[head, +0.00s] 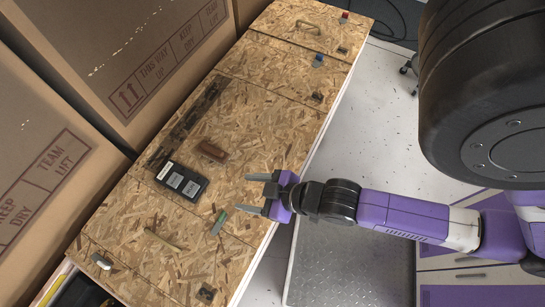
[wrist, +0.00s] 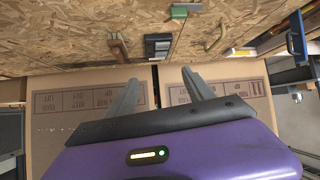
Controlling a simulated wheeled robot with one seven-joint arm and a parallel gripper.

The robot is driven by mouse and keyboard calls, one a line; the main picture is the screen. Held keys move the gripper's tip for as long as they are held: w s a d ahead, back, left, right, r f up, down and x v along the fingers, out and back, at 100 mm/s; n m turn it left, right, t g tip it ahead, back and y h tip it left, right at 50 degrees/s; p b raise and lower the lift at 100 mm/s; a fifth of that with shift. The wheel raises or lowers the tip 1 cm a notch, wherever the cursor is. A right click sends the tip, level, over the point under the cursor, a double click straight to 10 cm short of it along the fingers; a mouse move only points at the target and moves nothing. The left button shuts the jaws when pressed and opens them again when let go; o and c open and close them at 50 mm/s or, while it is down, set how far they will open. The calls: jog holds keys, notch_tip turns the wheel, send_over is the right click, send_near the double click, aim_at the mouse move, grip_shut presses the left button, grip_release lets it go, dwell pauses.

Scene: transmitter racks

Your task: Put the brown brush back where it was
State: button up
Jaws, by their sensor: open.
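My gripper (head: 247,193) is open and empty, over the right edge of the board. Its fingers point left, toward the device and the brush, and are apart from both. In the wrist view the two fingers (wrist: 160,77) are spread with nothing between them.
The black device (head: 181,182) lies beside the brush. Dark flat items (head: 185,125) lie along the left. Large cardboard boxes (head: 150,60) wall the left side.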

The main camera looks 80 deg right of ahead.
jog(key=s+a+r+t, duration=0.2)
jog(key=s+r, duration=0.1)
jog(key=r, duration=0.5)
jog(key=s+a+r+t+y, duration=0.1)
jog(key=s+a+r+t, duration=0.1)
jog(key=r, duration=0.6)
jog(key=shift+s+a+y, duration=0.15)
jog(key=shift+s+y, duration=0.15)
jog(key=shift+s, duration=0.55)
